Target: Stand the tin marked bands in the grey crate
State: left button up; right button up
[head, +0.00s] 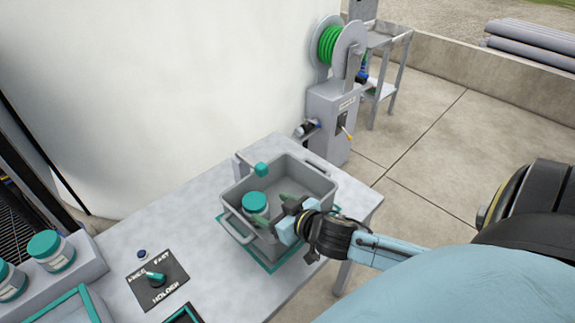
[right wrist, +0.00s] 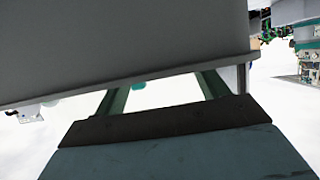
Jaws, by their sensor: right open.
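The grey crate (head: 312,183) stands on the pale table over a teal-edged outline. A tin with a teal lid (head: 254,202) is inside the crate, at its left side; its label cannot be read. My right gripper (head: 275,208) is open at the crate's front right, its green fingers reaching over the crate near the tin. My left gripper is not in view.
Two more teal-lidded tins (head: 47,250) stand in a grey rack at the left. A black panel (head: 157,284) with a teal handle lies on the table. A teal-tipped fitting (head: 261,169) rises by the crate's back edge. A hose reel (head: 331,45) stands behind.

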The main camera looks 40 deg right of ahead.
jog(key=shift+v, duration=2.6)
